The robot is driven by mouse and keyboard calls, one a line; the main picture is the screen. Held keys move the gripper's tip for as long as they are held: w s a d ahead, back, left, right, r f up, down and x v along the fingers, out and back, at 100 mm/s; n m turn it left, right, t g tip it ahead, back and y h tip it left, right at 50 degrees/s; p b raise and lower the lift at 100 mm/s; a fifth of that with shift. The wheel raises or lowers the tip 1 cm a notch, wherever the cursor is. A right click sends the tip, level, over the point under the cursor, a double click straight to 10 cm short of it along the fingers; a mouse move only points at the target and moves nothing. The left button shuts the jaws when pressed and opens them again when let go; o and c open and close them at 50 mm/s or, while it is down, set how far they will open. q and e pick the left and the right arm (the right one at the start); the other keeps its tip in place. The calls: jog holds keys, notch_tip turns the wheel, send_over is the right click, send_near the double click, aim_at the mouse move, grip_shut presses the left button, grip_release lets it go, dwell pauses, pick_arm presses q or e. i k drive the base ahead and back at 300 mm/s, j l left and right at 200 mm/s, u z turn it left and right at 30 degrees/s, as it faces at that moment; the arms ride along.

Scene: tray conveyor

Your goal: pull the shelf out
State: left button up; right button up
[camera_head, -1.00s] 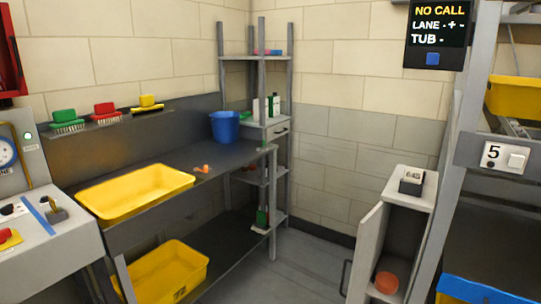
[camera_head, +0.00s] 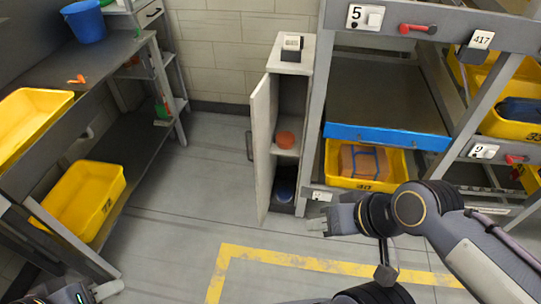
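The grey shelf (camera_head: 385,95) with a blue front edge (camera_head: 388,136) sits in the rack at the right, under the number 5 plate. It looks level, above a yellow tub. My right gripper (camera_head: 318,224) is in front of the rack's lower left corner, below and left of the blue edge and apart from it. Its fingers are small in the picture, and I cannot tell whether they are open. My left gripper (camera_head: 104,291) shows only in part at the bottom left, far from the shelf. Its opening is unclear.
A narrow cabinet (camera_head: 297,68) left of the rack has its door (camera_head: 262,145) standing open. A yellow tub (camera_head: 400,165) holding an orange-brown bundle is under the shelf. A bench with yellow tubs stands at left. The floor between is clear, with yellow tape (camera_head: 290,259).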

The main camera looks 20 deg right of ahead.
aim_at(371, 100)
jog(key=i+z, duration=0.15)
jog(key=z, duration=0.3)
jog(key=i+j+z, duration=0.15)
jog(key=z, duration=0.35)
jog(key=i+j+z, duration=0.1)
jog(key=z, duration=0.35)
jog(key=i+j+z, duration=0.15)
jog(key=j, duration=0.25)
jog(key=i+j+z, duration=0.15)
jog(key=j, duration=0.25)
jog(key=i+j+z, duration=0.15)
jog(key=j, duration=0.25)
jog(key=i+j+z, duration=0.1)
jog(key=j, duration=0.35)
jog(key=k+j, duration=0.25)
jog(key=j, duration=0.1)
